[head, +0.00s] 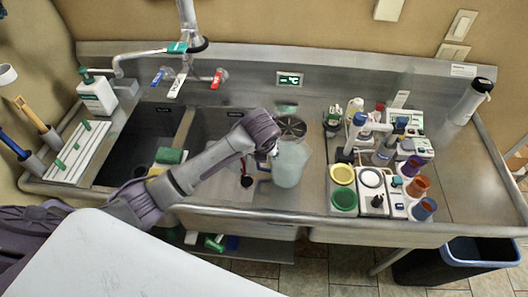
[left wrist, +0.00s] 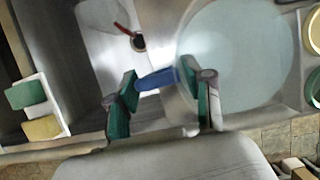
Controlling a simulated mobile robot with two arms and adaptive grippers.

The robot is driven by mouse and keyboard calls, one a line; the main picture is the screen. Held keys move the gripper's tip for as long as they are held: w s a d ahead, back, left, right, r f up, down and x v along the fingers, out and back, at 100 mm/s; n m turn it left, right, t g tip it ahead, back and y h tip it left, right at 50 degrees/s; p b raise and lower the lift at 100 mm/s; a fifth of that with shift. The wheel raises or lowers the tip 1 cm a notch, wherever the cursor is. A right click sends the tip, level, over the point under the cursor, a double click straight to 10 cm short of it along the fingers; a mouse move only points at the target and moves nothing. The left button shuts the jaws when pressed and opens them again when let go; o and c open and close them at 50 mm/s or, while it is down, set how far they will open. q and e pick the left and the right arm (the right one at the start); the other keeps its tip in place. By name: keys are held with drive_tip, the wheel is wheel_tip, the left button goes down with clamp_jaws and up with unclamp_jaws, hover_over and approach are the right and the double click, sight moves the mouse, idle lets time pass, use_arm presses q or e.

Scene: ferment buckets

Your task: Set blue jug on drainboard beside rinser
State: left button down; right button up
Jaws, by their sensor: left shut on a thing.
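The blue jug (head: 290,163) is pale, translucent and roughly upright, over the steel drainboard (head: 315,185) just in front of the round dark rinser (head: 291,127). My left gripper (head: 268,158) is at the jug's left side. In the left wrist view, my left gripper (left wrist: 160,88) has its green-padded fingers on either side of the jug's blue handle (left wrist: 157,79), shut on it. The pale jug body (left wrist: 245,55) fills the upper right there. I cannot tell whether the jug's base touches the steel. My right gripper is not in view.
A tray of bottles, taps and colored cups (head: 375,185) stands close to the jug's right. The sink basins (head: 210,130) lie left, with a green sponge (head: 170,155) on a caddy. The faucet (head: 186,45) stands behind them. The far-right steel (head: 465,165) has open space.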

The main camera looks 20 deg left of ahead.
use_arm(q)
drive_tip(key=shift+w+f, duration=0.1)
drive_tip(key=shift+f, duration=0.25)
drive_tip(key=c, duration=0.7)
unclamp_jaws()
drive_tip(key=shift+f, duration=0.15)
drive_tip(key=shift+c, duration=0.2)
drive_tip(key=shift+o, duration=1.4)
drive_tip(key=shift+r, duration=0.25)
drive_tip(key=b+v, duration=0.3)
drive_tip(key=v, duration=0.9)
drive_tip(key=shift+s+f, duration=0.15)
drive_tip(key=shift+s, duration=0.1)
